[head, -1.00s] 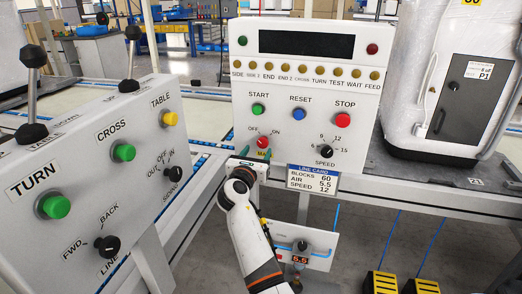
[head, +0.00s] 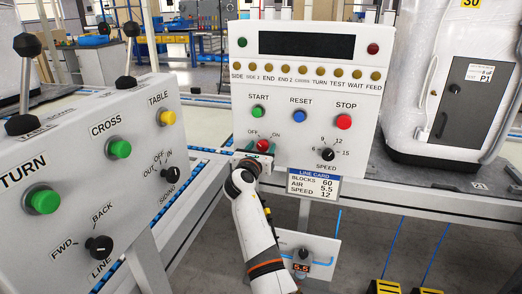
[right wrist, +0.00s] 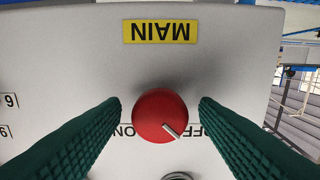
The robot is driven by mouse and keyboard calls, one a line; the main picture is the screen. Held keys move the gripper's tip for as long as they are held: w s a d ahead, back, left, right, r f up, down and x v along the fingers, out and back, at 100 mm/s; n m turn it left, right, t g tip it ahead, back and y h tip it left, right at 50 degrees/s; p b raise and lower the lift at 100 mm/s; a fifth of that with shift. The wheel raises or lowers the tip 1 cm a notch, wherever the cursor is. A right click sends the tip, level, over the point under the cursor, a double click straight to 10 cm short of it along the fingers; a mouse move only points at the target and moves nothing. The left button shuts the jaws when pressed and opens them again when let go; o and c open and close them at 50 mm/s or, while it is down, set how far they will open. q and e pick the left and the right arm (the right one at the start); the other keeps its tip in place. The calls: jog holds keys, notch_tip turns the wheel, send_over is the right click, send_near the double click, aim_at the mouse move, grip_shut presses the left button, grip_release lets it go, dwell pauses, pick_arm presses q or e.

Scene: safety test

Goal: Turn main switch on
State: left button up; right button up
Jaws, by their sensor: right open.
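The main switch is a red knob (head: 263,146) on the front of the white control box, under OFF and ON marks. In the right wrist view, which shows it upside down, the red knob (right wrist: 160,115) has a pale pointer line aimed toward OFF. My right gripper (head: 258,158) is open in front of it. Its green ridged fingers stand on either side of the knob with a gap on both sides. The yellow MAIN label (right wrist: 160,32) shows in the wrist view; my gripper hides it in the head view. My left gripper is out of view.
The same box holds the START (head: 258,111), RESET (head: 299,116) and STOP (head: 344,122) buttons and the SPEED dial (head: 327,154). A line card (head: 314,184) hangs below. A sloped panel (head: 75,190) with buttons and levers stands at left. A white machine (head: 440,90) stands at right.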

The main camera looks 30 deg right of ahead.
jog(key=c, duration=0.9)
jog(key=shift+c, duration=0.2)
